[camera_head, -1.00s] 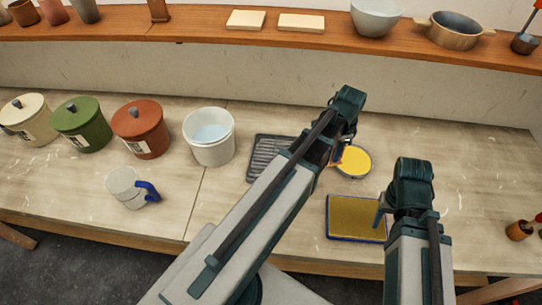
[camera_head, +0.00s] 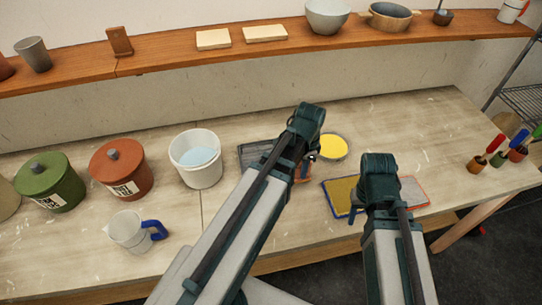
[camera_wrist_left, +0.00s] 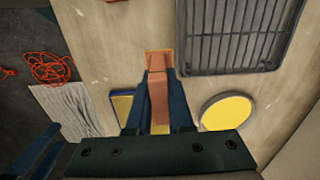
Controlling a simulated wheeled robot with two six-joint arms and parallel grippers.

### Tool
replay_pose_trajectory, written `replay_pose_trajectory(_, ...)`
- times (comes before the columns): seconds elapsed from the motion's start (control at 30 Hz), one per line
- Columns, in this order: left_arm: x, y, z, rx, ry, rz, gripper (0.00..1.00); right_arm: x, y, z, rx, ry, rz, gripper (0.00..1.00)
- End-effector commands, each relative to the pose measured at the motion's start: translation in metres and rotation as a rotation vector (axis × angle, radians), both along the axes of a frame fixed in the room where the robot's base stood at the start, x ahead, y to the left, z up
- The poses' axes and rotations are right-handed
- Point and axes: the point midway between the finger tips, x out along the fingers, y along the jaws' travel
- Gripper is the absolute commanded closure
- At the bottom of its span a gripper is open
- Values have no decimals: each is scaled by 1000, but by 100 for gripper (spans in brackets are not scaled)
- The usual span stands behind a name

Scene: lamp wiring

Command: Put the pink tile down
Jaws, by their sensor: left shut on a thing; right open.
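The pink tile (camera_wrist_left: 158,90) is between the fingers of my left gripper (camera_wrist_left: 158,74) in the left wrist view, its far end showing past the fingertips. In the head view, my left gripper (camera_head: 304,165) is over the right end of a dark ribbed rack (camera_head: 252,152), and only a small orange-pink patch of the tile shows beside the arm. The rack also shows in the left wrist view (camera_wrist_left: 240,62). I cannot tell the tile's height above the table. My right gripper (camera_head: 357,212) is open by the blue-edged gold tray (camera_head: 338,194), mostly hidden by its arm.
A round yellow dish (camera_head: 333,147) sits right of the left gripper. A red-edged grey tray (camera_head: 412,192) is behind the right arm. A white bucket (camera_head: 196,172), lidded red jar (camera_head: 122,178), lidded green jar (camera_head: 50,190) and blue-handled jug (camera_head: 130,234) stand left. Brush pots (camera_head: 497,158) stand right.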

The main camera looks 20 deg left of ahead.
Motion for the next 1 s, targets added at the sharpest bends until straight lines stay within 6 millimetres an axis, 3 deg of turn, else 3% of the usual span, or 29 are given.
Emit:
replay_pose_trajectory(0.07, -12, -2, 7, 0, 0, -19, 100, 0, 0, 7, 0, 0, 0, 50)
replay_pose_trajectory(0.2, -4, 5, 3, 0, 0, -20, 100, 0, 0, 3, 0, 0, 0, 50)
replay_pose_trajectory(0.7, 54, 107, -8, 0, 0, -18, 100, 0, 0, -8, 0, 0, 0, 50)
replay_pose_trajectory(1.0, 63, 126, -10, 0, 0, -20, 100, 0, 0, -10, 0, 0, 0, 50)
